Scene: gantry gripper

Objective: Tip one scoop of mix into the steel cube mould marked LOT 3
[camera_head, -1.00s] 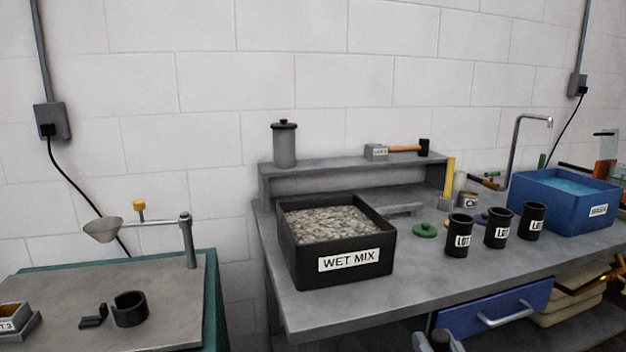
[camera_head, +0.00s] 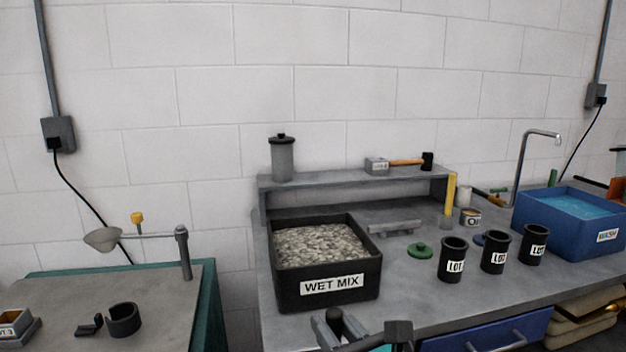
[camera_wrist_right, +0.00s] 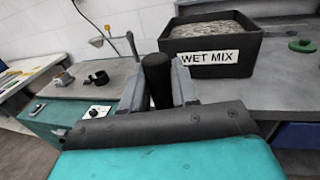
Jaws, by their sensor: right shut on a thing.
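My right gripper (camera_head: 340,326) shows at the bottom edge of the head view, in front of the wet mix tub. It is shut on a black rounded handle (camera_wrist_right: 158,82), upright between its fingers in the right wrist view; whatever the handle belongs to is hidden. The black tub (camera_head: 332,284) labelled WET MIX is full of grey lumpy mix (camera_head: 318,244). A small steel mould (camera_head: 12,324), its label ending in "T 3", is cut off at the left edge, on the left table. My left gripper is not in view.
A funnel on an arm (camera_head: 104,238) and a black open ring (camera_head: 124,319) are on the left table (camera_head: 70,290). A gap separates it from the grey bench. Several black LOT cups (camera_head: 453,259) and a blue wash tub (camera_head: 571,222) stand right. A labelled block (camera_head: 376,165) sits on the shelf.

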